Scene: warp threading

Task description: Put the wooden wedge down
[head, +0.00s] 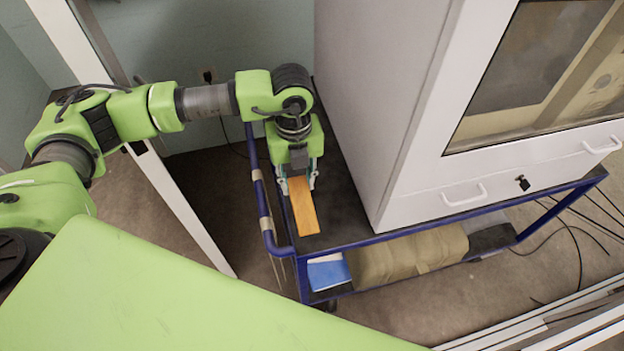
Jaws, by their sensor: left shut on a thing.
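The wooden wedge (304,212) is an orange-brown, narrow piece of wood in the middle of the head view. My left gripper (298,184) points down and is shut on the wedge's far end. The near end of the wedge sticks out toward the cart's front left corner. The wedge is over the dark top of the blue-framed cart (345,215); I cannot tell whether it touches that surface. My right gripper is not in view.
A large white cabinet (400,110) with a window and handles stands on the cart, close to the right of my left gripper. The lower shelf holds a tan bundle (410,256) and a blue box (328,273). A narrow dark strip of cart top is free left of the cabinet.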

